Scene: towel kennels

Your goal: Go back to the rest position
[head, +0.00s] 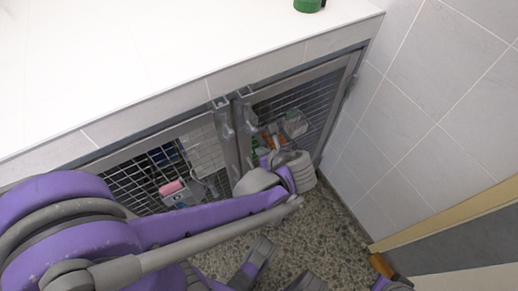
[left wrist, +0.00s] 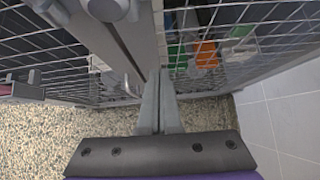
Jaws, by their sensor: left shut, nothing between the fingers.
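My left arm reaches from the lower left across the head view toward the kennel doors. My left gripper shows clearly in the left wrist view (left wrist: 159,78), with its two grey fingers together and nothing between them. The fingers are in front of the metal frame where the two mesh doors meet. In the head view my wrist (head: 284,172) is in front of the right mesh door (head: 312,105) and hides its lower part; the fingertips cannot be made out. I cannot make out my right gripper.
The left mesh door (head: 130,178) has a pink item (head: 172,187) behind it. Green, orange and white items are behind the right door. A white counter (head: 170,50) runs above, with a green object (head: 307,5). A tiled wall (head: 440,90) bounds the right; speckled floor (head: 325,225) lies below.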

